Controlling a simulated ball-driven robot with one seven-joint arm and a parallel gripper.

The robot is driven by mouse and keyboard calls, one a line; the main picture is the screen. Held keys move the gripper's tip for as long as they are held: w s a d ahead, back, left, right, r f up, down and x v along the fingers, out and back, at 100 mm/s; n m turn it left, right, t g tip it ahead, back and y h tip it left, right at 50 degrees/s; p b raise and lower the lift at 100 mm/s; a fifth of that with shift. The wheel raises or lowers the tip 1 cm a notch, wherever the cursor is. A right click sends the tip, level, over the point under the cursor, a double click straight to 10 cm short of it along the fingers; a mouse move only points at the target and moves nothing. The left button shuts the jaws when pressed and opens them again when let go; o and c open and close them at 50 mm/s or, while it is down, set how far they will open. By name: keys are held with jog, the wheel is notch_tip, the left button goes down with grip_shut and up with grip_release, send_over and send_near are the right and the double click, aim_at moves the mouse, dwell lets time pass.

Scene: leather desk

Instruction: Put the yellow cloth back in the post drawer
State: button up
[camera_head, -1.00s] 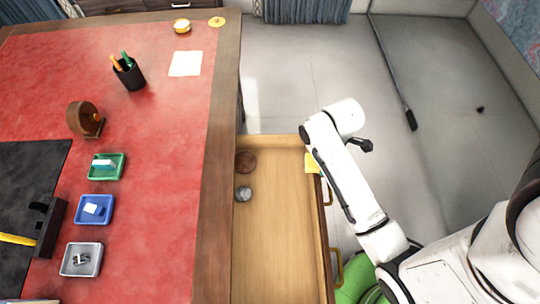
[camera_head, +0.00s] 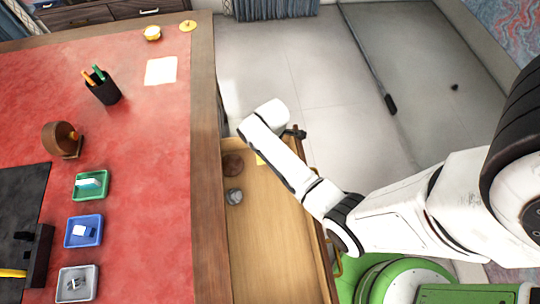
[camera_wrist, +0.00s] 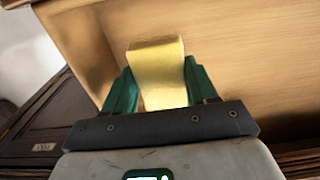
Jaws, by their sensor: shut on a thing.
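The post drawer (camera_head: 265,250) stands pulled open on the right side of the desk, with a light wooden floor. The yellow cloth (camera_wrist: 160,72) is between the two green fingers of my gripper (camera_wrist: 160,88) in the wrist view. My gripper is shut on it, and pale drawer wood lies behind it. In the head view only a small yellow bit of the cloth (camera_head: 260,159) shows beside my white arm, over the far part of the drawer. My arm hides the fingers there. I cannot tell whether the cloth touches the drawer floor.
A brown round thing (camera_head: 233,164) and a small grey thing (camera_head: 234,196) lie in the drawer by its desk side. The near part of the drawer floor is clear. The red desk top (camera_head: 140,190) holds a pen cup (camera_head: 104,91) and several small trays.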

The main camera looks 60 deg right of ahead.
jog(key=shift+w+a+f, duration=0.1)
jog(key=shift+w+f, duration=0.3)
jog(key=shift+f, duration=1.55)
jog(key=shift+f+b, duration=0.15)
jog(key=shift+b, duration=0.15)
jog(key=o, duration=1.1)
jog(key=shift+s, duration=0.1)
notch_tip(320, 180, up, 12)
jog(key=shift+p, duration=0.55)
jog(key=s+a+r+m, duration=0.3)
jog(key=s+a+m, duration=0.1)
jog(key=s+a, duration=0.2)
jog(key=s+a+r+m+t, duration=0.1)
jog(key=s+a+r+m, duration=0.3)
jog(key=s+a, duration=0.2)
jog(key=shift+s+r, duration=0.25)
jog(key=shift+s, duration=0.3)
